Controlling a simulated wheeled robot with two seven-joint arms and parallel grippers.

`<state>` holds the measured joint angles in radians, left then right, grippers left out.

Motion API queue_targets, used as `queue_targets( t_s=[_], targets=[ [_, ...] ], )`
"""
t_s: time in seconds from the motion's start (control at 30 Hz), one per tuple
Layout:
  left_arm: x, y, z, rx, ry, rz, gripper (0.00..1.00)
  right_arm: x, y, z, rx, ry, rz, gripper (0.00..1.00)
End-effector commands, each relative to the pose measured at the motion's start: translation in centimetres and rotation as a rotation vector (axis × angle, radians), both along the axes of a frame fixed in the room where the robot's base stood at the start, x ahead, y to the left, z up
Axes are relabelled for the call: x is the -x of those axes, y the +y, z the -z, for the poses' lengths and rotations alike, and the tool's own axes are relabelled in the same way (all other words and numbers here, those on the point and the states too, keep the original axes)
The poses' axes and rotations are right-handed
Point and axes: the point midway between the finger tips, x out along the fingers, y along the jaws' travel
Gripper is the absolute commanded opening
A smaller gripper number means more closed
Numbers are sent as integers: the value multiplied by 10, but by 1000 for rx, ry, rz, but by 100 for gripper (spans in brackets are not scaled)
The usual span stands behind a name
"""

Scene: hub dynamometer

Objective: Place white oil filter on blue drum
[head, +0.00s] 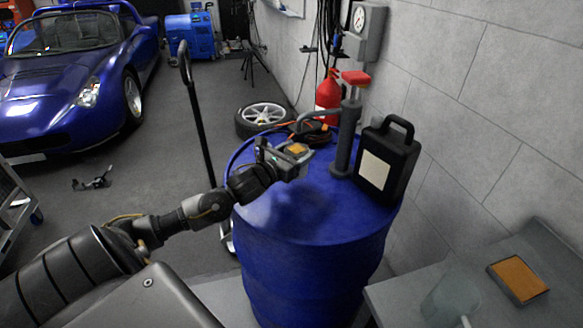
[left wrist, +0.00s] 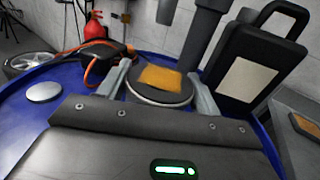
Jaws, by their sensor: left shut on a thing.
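My left gripper (head: 291,160) is over the top of the blue drum (head: 300,228). It is shut on a short round thing, which I take to be the white oil filter (head: 299,149). In the left wrist view the filter (left wrist: 160,80) sits between the two fingertips, showing a dark round top with an orange patch and a pale rim. Its sides are mostly hidden by the fingers. The drum's blue top (left wrist: 30,110) spreads around it. A soft shadow lies on the drum top near the gripper. I cannot tell whether the filter touches the drum. My right gripper is not in view.
On the drum stand a black canister (head: 388,160), a grey hand pump (head: 346,140) and a dark tool with an orange cable (head: 312,132). A red fire extinguisher (head: 328,98) is behind. A bench with an orange pad (head: 518,278) and clear cup (head: 450,298) is right. The drum's front top is clear.

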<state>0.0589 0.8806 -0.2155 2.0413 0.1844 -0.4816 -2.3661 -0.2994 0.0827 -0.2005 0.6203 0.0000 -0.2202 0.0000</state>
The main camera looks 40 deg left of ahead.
Motion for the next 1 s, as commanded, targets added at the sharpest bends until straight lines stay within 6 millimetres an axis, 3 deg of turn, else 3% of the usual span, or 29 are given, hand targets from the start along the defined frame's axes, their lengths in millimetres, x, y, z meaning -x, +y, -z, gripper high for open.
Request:
queue_targets(
  t_s=[0.27,0.57,0.77,0.97,1.0],
  targets=[
    [-4,5,5,1,-4,-1,33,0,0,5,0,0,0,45],
    [-8,9,45,2,-3,-1,33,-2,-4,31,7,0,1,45],
    [-8,10,44,1,-3,-1,33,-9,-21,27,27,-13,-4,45],
    [-8,9,48,1,-3,-1,33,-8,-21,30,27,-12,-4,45],
    [-8,9,48,1,-1,-1,67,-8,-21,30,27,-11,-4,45]
  ],
)
